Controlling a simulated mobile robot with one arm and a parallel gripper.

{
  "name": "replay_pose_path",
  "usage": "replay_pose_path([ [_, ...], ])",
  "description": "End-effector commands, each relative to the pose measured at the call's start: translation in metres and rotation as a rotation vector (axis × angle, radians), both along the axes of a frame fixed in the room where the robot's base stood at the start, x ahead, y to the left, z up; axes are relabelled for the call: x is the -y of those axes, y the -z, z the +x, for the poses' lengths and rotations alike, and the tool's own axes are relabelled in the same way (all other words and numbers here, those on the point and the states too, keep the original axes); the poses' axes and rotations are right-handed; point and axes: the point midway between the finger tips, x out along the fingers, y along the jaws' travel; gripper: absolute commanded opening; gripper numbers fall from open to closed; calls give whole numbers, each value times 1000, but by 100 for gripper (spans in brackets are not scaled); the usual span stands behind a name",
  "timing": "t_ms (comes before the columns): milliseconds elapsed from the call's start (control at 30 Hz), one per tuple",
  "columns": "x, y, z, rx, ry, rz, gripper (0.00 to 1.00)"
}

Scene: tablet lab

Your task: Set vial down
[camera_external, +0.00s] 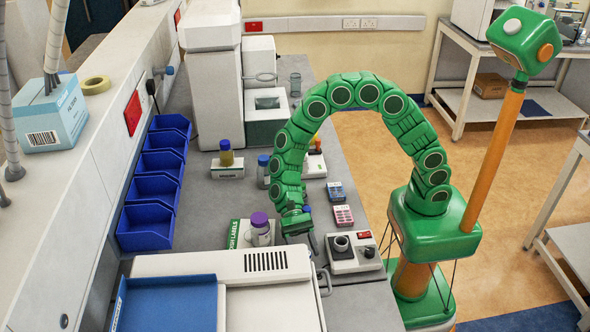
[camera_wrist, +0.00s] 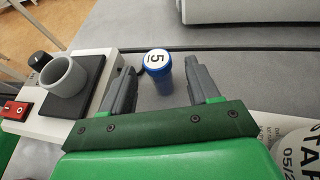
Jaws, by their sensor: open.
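A vial with a blue cap (camera_wrist: 158,66) marked "5" stands on the grey bench in the wrist view. My gripper (camera_wrist: 160,70) is open, with one grey finger on each side of the vial and a visible gap to each. In the external view my gripper (camera_external: 299,238) points down low over the bench, between the purple-capped bottle and the small white device. The vial is not clearly visible there.
The white device (camera_external: 352,252) with a grey cup (camera_wrist: 64,76) stands close on one side. A purple-capped bottle (camera_external: 261,233) stands on the other. A large white machine (camera_external: 240,264) is nearby. Blue bins (camera_external: 146,228) line the wall.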

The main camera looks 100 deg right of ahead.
Motion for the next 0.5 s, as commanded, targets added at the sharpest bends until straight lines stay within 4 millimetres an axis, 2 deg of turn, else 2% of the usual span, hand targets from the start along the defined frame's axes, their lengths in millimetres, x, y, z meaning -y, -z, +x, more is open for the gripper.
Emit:
replay_pose_path([
  [100,20,-8,5,4,4,-2,60],
  [300,48,-20,10,2,2,-2,60],
  [500,64,-26,12,0,1,-1,60],
])
